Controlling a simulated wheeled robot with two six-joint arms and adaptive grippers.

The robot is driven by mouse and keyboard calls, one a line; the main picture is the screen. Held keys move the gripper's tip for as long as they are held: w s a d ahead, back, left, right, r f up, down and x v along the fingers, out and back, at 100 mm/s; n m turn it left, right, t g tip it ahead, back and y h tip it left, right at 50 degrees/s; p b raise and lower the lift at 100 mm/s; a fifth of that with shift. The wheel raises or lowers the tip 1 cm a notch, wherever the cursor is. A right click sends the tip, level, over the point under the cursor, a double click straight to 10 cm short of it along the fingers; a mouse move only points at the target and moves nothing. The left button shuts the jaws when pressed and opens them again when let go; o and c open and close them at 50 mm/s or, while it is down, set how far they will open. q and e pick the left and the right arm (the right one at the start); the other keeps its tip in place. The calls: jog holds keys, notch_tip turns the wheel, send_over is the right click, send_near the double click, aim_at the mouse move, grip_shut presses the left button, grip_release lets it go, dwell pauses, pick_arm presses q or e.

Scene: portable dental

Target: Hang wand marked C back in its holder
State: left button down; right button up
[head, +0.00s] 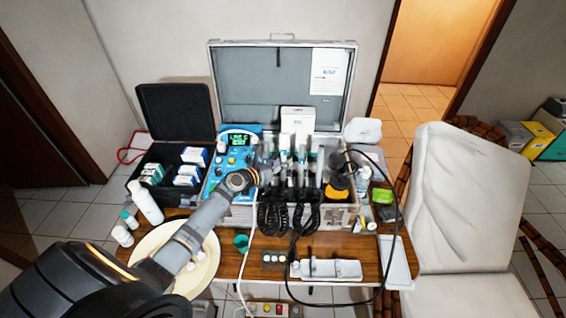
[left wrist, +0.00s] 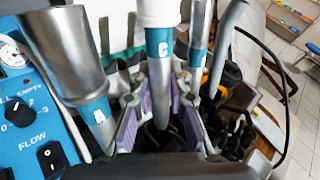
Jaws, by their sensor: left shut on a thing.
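Wand C (left wrist: 165,45) has a white upper part, a teal band marked C and a grey lower shaft. It stands roughly upright in the middle of the left wrist view. My left gripper (left wrist: 160,105) is shut on its shaft below the band, with purple pads on both sides. In the head view my left gripper (head: 266,168) reaches the row of wands in the open case (head: 338,216). The holder under wand C is hidden by the gripper, so I cannot tell whether the wand is seated. My right gripper is not in view.
Wand A (left wrist: 92,105) stands close on the left, and another teal-banded wand (left wrist: 198,42) close on the right. The blue control unit (head: 238,150) is left of the wands. Black coiled cords (head: 275,215) hang in front. A metal tray (head: 332,269) lies on the table.

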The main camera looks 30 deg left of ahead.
pick_arm(q)
jog(key=shift+f, duration=0.15)
jog(key=shift+s+d+f+b, duration=0.1)
jog(key=shift+s+f+b, duration=0.15)
jog(key=shift+f+b, duration=0.3)
jog(key=shift+s+d+f+b, duration=0.1)
jog(key=shift+s+f+b, duration=0.15)
jog(key=shift+f, duration=0.4)
jog(key=c, duration=1.2)
grip_release()
jog(key=shift+p+v, duration=0.45)
jog(key=shift+v, duration=0.55)
jog(key=v, duration=0.6)
jog(key=shift+p, duration=0.4)
